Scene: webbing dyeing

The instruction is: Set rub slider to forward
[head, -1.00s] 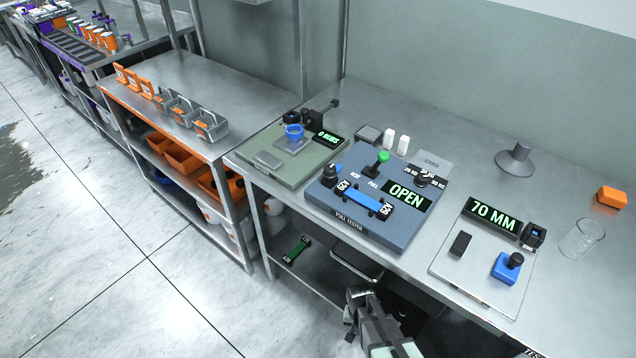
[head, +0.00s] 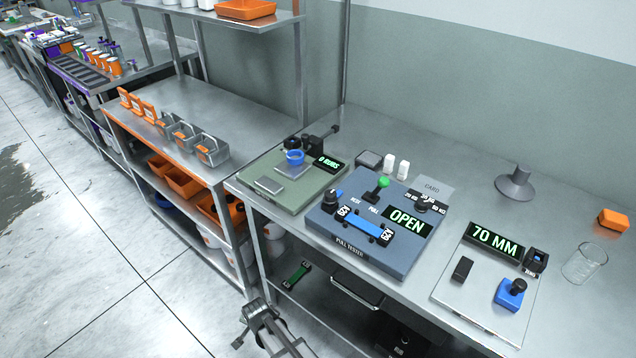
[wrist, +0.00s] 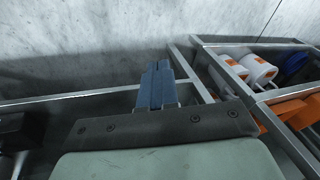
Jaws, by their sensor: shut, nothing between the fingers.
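The green rub tester (head: 268,201) stands at the left end of the steel bench, its display (head: 330,163) reading 0 RUBS. On it are a blue ring (head: 295,157), a clear plate, a pale square pad (head: 269,185) and a black block with a rod (head: 318,140) at the back. Which part is the rub slider, and its position, I cannot tell. My gripper shows in the wrist view (wrist: 157,70), its blue fingers together and empty, over the floor and shelf frames. In the head view my arm is at the bottom edge, in front of and below the bench top, well away from the tester.
The blue-grey pull tester (head: 365,250) reads OPEN and sits right of the rub tester. A 70 MM gauge board (head: 470,305), glass beaker (head: 584,262) and orange block (head: 612,220) are further right. A lower shelf (head: 320,312) and the bench's front edge lie near my arm.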

